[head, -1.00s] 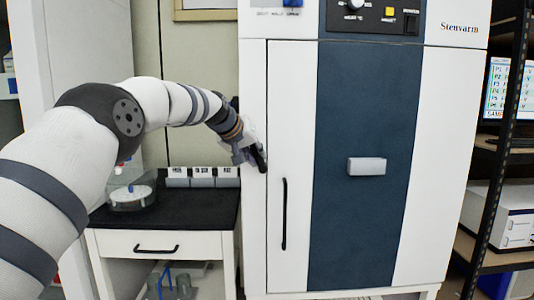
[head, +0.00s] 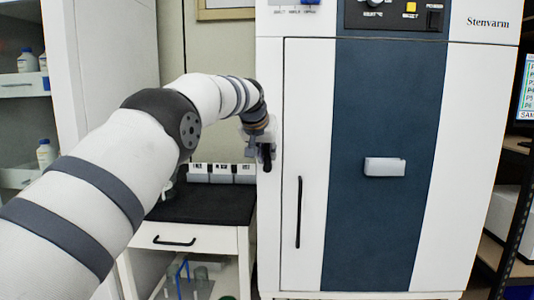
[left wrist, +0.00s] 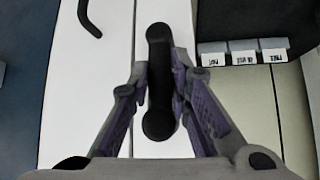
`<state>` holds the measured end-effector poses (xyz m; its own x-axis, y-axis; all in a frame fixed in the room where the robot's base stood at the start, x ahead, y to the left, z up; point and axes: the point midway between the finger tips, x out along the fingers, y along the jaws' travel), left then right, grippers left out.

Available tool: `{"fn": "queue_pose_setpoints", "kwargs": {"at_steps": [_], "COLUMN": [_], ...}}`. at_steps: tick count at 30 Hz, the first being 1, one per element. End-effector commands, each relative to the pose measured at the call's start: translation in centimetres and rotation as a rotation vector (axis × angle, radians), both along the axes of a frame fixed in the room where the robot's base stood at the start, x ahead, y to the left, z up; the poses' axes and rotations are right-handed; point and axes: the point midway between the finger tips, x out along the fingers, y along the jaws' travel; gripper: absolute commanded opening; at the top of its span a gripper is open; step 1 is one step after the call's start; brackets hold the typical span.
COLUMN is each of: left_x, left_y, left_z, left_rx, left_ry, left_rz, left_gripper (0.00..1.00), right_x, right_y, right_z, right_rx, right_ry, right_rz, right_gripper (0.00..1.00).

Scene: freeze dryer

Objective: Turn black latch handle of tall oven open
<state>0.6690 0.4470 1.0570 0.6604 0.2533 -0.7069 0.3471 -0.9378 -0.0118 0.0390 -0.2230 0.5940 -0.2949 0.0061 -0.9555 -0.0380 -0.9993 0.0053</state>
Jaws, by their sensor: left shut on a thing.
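The tall oven (head: 307,110) is a white cabinet with a dark blue centre panel, and its door is closed. Its black latch handle (head: 267,158) sits at the left edge of the front and looks near vertical. My left gripper (head: 262,145) is at the handle and partly covers it. In the left wrist view the black latch handle (left wrist: 159,115) runs lengthwise between the two fingers of my left gripper (left wrist: 161,78), which are shut on its middle. Both rounded ends of the handle show clear of the fingers. My right gripper is not in view.
A long black door pull (head: 299,212) and a white block (head: 384,167) stick out from the oven front. Left of the oven is a black-topped bench (head: 208,207) with small labelled boxes (head: 222,173). A dark shelf rack (head: 518,170) stands at right.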

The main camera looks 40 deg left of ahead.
Motion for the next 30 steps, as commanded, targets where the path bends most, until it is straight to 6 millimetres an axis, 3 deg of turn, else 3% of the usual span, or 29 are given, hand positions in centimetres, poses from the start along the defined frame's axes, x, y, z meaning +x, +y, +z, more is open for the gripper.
{"fn": "queue_pose_setpoints", "kwargs": {"at_steps": [6,7,9,10,20,23,30], "left_x": [0.0,0.0,0.0,0.0,-0.3,-1.3,-5.6], "left_y": [0.0,0.0,0.0,0.0,-0.1,-0.5,-2.2], "left_z": [-0.2,-0.2,-0.2,-0.2,0.3,1.5,6.0], "left_rx": [0.006,0.007,0.006,0.006,0.002,0.001,0.005], "left_ry": [0.008,0.008,0.008,0.007,0.004,0.001,0.002], "left_rz": [-0.004,-0.003,-0.004,-0.003,-0.002,-0.003,-0.004], "left_gripper": [0.0,0.2,0.36,0.38,0.38,0.38,0.38], "right_x": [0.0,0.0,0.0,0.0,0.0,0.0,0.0], "right_y": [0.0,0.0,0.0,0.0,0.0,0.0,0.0], "right_z": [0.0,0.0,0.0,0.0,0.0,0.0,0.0], "right_rx": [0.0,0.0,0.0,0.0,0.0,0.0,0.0], "right_ry": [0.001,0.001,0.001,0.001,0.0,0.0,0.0], "right_rz": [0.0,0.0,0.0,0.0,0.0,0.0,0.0], "right_gripper": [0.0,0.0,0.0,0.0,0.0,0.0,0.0]}}
